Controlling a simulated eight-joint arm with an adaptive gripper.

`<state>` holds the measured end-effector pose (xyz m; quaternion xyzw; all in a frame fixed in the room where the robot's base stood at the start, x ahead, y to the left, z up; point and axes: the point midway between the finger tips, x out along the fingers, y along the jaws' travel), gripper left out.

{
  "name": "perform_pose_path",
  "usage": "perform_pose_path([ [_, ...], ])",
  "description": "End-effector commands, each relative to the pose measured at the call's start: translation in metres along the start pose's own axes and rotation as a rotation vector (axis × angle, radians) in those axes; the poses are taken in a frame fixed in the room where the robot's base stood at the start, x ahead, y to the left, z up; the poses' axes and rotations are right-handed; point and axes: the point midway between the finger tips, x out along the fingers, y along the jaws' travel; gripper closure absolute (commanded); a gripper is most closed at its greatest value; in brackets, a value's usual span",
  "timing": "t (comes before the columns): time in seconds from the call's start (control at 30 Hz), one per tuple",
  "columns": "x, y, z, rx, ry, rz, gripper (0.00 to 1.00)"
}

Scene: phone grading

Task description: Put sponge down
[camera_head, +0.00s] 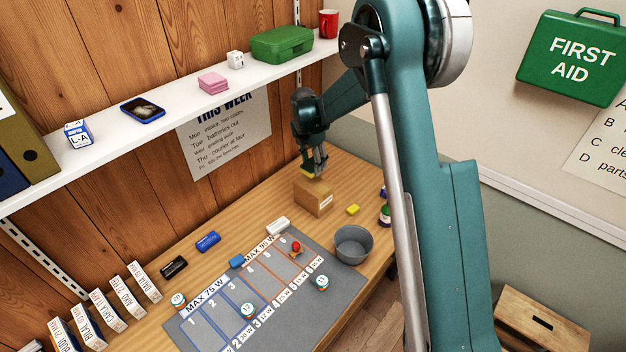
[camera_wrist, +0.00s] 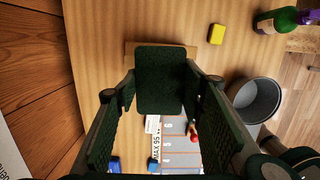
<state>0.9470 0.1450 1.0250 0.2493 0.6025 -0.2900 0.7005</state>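The sponge (camera_wrist: 160,80) shows a dark green face in the wrist view, between the two fingertips of my gripper (camera_wrist: 160,92), which seem to press on its sides. In the head view my gripper (camera_head: 313,168) points down, with a little of the sponge's yellow part (camera_head: 306,173) showing at its tips. The gripper and sponge are just above a cardboard box (camera_head: 313,199) on the wooden table. I cannot tell whether the sponge touches the box top. In the wrist view the sponge hides most of the box.
A small yellow block (camera_head: 353,210) lies right of the box, near a grey bucket (camera_head: 352,246) and a green bottle (camera_head: 385,215). A grey marked mat (camera_head: 340,285) with small items lies in front. A white shelf (camera_head: 110,150) runs along the wooden wall.

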Motion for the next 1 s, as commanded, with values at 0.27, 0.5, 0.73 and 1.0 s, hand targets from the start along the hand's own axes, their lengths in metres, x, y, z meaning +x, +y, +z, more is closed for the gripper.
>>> perform_pose_path([
  [0.27, 0.034, 0.000, -0.005, 0.000, 0.000, 0.000, 0.65],
  [0.5, 0.040, 0.000, -0.006, 0.000, 0.000, 0.000, 0.65],
  [0.73, 0.041, 0.000, -0.006, 0.000, 0.000, 0.000, 0.65],
  [1.0, 0.063, 0.000, -0.009, 0.000, 0.000, 0.000, 0.65],
])
